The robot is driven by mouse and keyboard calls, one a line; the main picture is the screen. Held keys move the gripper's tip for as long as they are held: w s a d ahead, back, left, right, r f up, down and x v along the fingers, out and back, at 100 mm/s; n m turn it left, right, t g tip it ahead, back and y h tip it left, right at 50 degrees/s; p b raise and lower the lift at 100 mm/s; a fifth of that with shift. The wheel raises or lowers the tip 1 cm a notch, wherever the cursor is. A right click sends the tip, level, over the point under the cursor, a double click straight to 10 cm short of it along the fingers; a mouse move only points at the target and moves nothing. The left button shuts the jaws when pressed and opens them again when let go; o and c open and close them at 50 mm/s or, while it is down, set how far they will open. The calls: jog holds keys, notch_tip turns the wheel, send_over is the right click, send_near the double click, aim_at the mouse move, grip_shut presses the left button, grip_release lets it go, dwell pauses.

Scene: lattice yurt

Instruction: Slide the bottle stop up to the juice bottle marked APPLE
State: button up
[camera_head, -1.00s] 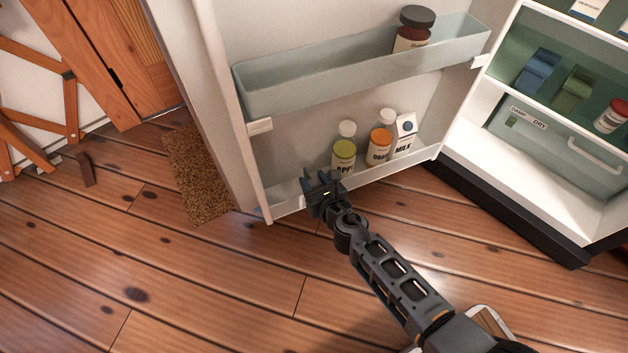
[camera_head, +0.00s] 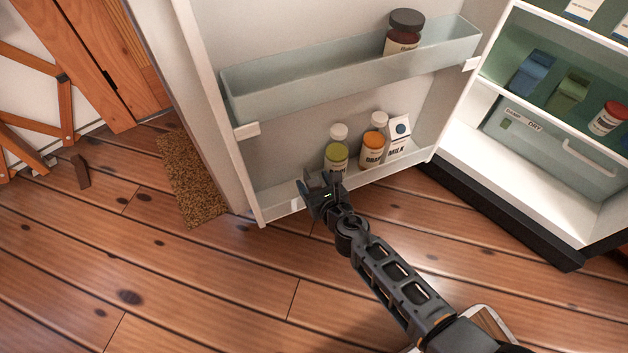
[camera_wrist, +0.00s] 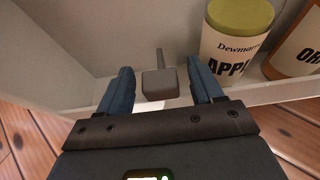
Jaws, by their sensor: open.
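The APPLE juice bottle (camera_head: 336,156), with a white cap and green contents, stands in the lower door shelf of the open fridge. It also shows in the wrist view (camera_wrist: 232,50), to the right of my gripper. The bottle stop (camera_wrist: 160,84), a small grey block with a thin upright stem, is left of the bottle, with a gap between them. My open gripper (camera_wrist: 162,78) has its blue-grey fingers on either side of the stop; I cannot tell whether they touch it. In the head view my gripper (camera_head: 320,186) is at the shelf's front rim and hides the stop.
An orange bottle (camera_head: 372,150) and a milk carton (camera_head: 398,136) stand right of the APPLE bottle. The upper door shelf (camera_head: 300,92) holds a dark-lidded jar (camera_head: 403,34). The shelf's front wall (camera_head: 283,206) lies close to my gripper. Left of the stop the shelf looks clear.

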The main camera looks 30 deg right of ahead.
jog(key=p+v, duration=0.2)
jog(key=v, duration=0.5)
jog(key=shift+s, duration=0.1)
jog(key=shift+c, duration=0.3)
